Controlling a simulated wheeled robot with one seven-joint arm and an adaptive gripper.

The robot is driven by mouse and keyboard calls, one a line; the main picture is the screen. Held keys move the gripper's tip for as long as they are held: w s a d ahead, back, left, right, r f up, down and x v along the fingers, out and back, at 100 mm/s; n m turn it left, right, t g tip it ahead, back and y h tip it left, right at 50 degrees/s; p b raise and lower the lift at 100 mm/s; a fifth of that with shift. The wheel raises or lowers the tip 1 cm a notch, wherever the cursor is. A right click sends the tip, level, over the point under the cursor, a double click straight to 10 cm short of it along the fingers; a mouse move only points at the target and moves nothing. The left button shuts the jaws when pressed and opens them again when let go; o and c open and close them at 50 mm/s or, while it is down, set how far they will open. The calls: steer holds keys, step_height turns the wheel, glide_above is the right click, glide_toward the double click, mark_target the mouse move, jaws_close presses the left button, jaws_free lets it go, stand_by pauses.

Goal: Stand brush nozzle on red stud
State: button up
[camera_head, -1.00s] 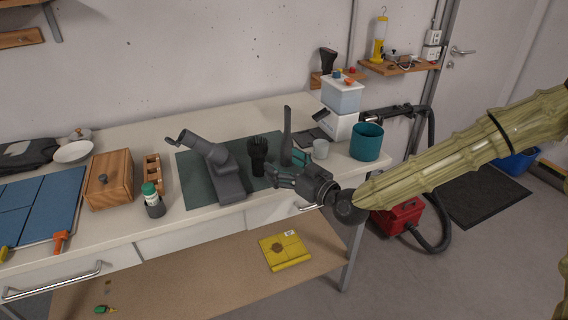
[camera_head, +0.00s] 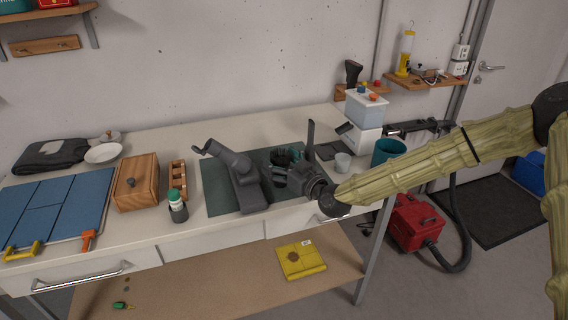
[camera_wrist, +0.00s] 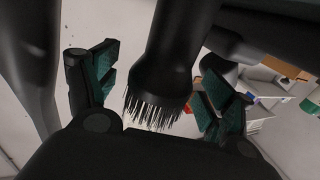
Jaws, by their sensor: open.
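The black brush nozzle (camera_wrist: 165,75) has dark bristles and lies between my open fingers in the wrist view.
A grey angled tool (camera_head: 240,178) stands left of my gripper, and a tall thin nozzle (camera_head: 310,138) stands close behind it. A green-capped bottle (camera_head: 177,205) stands left.

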mark_target(280, 153)
steer(key=c, duration=1.1)
steer(key=shift+c, duration=0.2)
steer(key=shift+r, duration=0.15)
steer(key=shift+r+p, duration=0.75)
steer(key=shift+r, duration=1.2)
steer(key=shift+f, duration=0.1)
